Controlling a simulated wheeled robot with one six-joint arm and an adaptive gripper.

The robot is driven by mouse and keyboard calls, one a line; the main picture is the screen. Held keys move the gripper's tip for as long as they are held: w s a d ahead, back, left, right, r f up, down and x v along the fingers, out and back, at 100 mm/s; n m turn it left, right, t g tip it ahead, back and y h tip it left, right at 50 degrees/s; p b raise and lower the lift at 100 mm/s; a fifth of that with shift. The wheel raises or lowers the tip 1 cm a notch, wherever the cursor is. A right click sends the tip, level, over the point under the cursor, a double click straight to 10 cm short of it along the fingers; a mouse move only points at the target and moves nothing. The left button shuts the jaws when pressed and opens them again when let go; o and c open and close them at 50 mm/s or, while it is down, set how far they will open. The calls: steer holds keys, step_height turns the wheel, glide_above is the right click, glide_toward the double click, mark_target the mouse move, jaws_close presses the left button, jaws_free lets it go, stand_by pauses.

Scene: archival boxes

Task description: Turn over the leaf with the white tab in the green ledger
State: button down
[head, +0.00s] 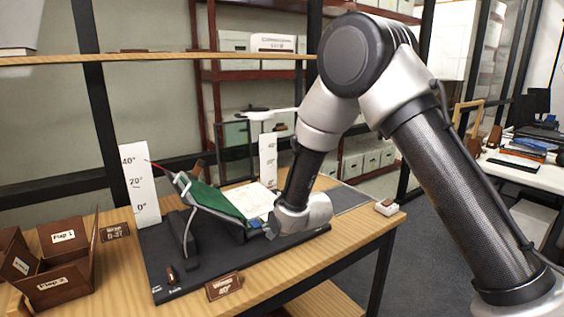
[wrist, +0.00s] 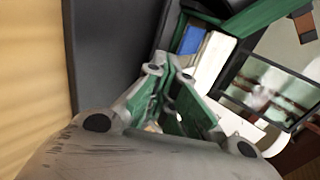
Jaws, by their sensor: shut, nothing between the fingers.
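The green ledger (head: 215,202) lies open on a dark cradle on the bench, its left side raised and tilted. White pages (head: 250,199) show on its right side. My gripper (head: 272,232) is low at the ledger's front right edge, and the arm hides part of that side. In the wrist view my gripper (wrist: 165,65) is shut with nothing between its fingertips. A blue patch (wrist: 190,40) and a white surface (wrist: 208,62) show just beyond the fingertips. I cannot tell which of these, if any, is the white tab, or whether the fingers touch the ledger.
The cradle stands on a black board (head: 205,262). Two white angle scales (head: 140,188) (head: 267,160) stand upright behind and left. Brown flap boxes (head: 60,262) are at the left. A brown label block (head: 224,286) sits at the front. A small white box (head: 386,207) is at the right.

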steer(key=shift+w+d+r, duration=0.1)
steer(key=shift+r, duration=0.6)
steer(key=shift+r, duration=0.6)
steer(key=shift+r, duration=0.7)
